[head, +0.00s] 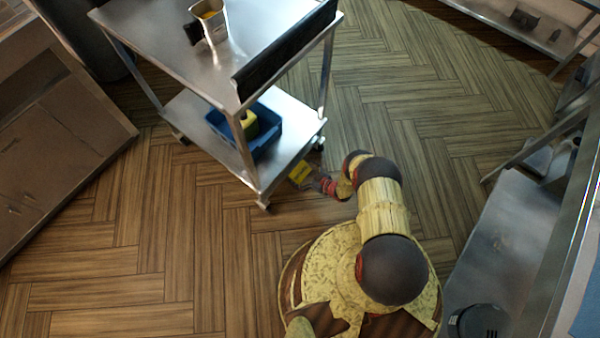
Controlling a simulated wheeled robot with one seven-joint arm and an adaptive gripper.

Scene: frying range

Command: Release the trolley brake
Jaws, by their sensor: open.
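A steel trolley (160,50) with two shelves stands at the upper left on small dark castors. One castor (263,203) shows at its near corner and another (319,144) at its right corner. My gripper (297,180) is low near the floor, beside the trolley's right side between these two castors. It has yellow and grey parts, is open and looks empty. I cannot make out the brake or whether a fingertip touches the trolley.
The lower shelf holds a blue bin (268,128) with a yellow item in it. A metal container (210,22) stands on top. A wooden cabinet (60,150) is at left, a steel bench (500,240) at right. The wood floor between is clear.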

